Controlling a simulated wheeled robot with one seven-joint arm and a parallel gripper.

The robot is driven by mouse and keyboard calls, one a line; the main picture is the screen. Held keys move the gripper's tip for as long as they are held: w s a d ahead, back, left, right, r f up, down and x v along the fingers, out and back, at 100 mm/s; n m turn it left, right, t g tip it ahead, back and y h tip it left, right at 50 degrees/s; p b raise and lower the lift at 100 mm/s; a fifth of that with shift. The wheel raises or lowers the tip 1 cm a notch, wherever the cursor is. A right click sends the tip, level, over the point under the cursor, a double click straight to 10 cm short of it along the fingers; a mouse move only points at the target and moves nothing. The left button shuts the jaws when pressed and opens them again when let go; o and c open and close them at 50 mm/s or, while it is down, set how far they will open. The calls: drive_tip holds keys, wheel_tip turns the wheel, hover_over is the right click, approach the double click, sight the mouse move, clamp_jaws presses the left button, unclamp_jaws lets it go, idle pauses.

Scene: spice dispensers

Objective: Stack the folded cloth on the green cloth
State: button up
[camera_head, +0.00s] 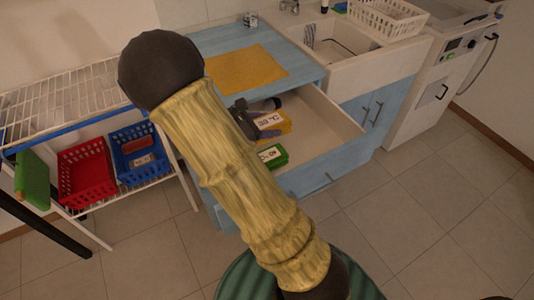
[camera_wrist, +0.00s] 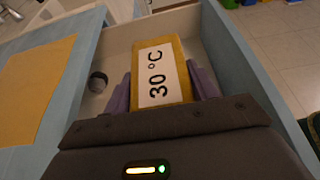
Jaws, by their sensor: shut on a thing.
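The folded cloth (camera_head: 283,122) is a yellow block with a white "30 °C" label. It also shows in the wrist view (camera_wrist: 178,50), between the two purple fingers. My gripper (camera_head: 270,118) is shut on it, with one finger on each side; it also shows in the wrist view (camera_wrist: 157,80). The green cloth (camera_head: 276,161) is a block with a white label, in the open drawer, in front of and below the yellow one in the head view. It does not show in the wrist view. I cannot tell whether the yellow cloth touches the drawer floor.
The open drawer (camera_head: 335,128) has raised walls around both cloths, with free floor to the right. A flat orange cloth (camera_head: 246,70) lies on the blue counter (camera_head: 300,62). Red (camera_head: 86,174) and blue baskets (camera_head: 139,153) stand on the left rack. A sink (camera_head: 340,45) is at the right.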

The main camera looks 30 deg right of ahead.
drive_tip(key=shift+f+b, duration=0.45)
drive_tip(key=shift+f, duration=2.75)
drive_tip(key=shift+f+b, duration=0.3)
drive_tip(key=shift+f, duration=1.5)
drive_tip(key=shift+f, duration=0.2)
drive_tip(key=o, duration=1)
drive_tip(key=shift+o, duration=0.2)
